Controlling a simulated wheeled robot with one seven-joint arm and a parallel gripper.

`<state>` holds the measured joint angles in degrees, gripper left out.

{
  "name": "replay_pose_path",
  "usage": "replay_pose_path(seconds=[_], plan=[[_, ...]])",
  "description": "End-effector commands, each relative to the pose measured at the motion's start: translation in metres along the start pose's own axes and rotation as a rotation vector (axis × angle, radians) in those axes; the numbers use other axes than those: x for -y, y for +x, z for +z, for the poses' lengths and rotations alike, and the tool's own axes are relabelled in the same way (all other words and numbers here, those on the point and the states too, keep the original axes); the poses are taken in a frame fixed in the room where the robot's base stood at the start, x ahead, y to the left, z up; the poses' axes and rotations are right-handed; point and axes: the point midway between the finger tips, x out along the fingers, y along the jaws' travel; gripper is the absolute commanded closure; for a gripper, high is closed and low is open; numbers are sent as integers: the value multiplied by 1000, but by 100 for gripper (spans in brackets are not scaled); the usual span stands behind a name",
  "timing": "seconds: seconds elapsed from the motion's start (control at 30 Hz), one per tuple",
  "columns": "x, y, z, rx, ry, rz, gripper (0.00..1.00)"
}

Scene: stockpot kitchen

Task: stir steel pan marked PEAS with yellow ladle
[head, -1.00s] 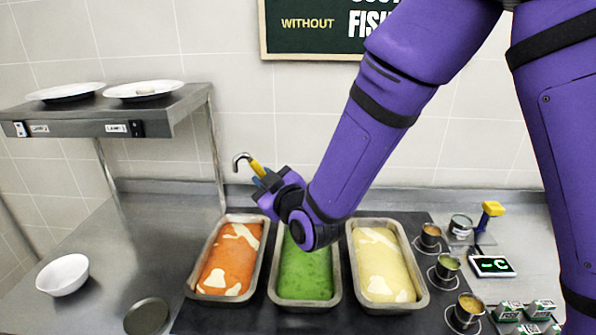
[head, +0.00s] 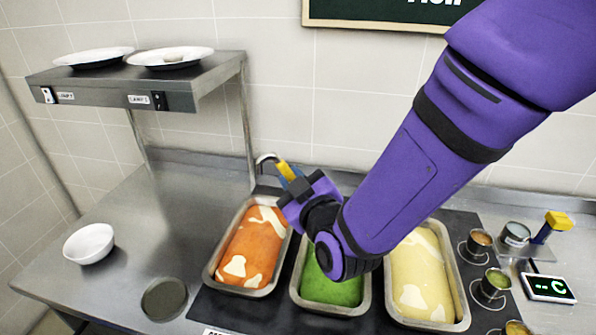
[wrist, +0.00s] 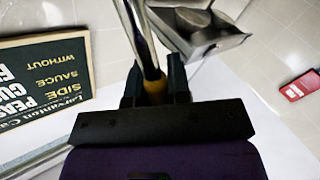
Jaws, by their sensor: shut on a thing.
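My gripper (head: 292,186) is shut on the yellow ladle (head: 285,170). The ladle's steel hook end sticks up to the left, and its steel shaft (wrist: 142,40) rises between the fingers in the wrist view. Its bowl is not clearly visible. The gripper is above the back of the pans, between the orange and green ones. A steel pan with green contents (head: 333,290) stands in the middle; my arm hides its back part. No PEAS marking is readable on it.
A steel pan of orange food (head: 252,248) is left of the green one, and a pan of pale yellow food (head: 420,275) is right. A white bowl (head: 89,243) and dark disc (head: 164,298) lie left. Small cups and a scale (head: 548,288) stand right. A shelf (head: 150,80) holds plates.

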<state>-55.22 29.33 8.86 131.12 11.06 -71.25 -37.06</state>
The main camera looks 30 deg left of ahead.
Motion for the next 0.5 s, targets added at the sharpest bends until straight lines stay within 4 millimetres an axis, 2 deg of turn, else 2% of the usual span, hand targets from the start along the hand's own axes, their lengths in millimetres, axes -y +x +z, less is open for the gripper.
replay_pose_path(seconds=[0.07,0.5], plan=[[5,0,9,1,-1,-1,100],[-46,0,8,-2,269,4,100]])
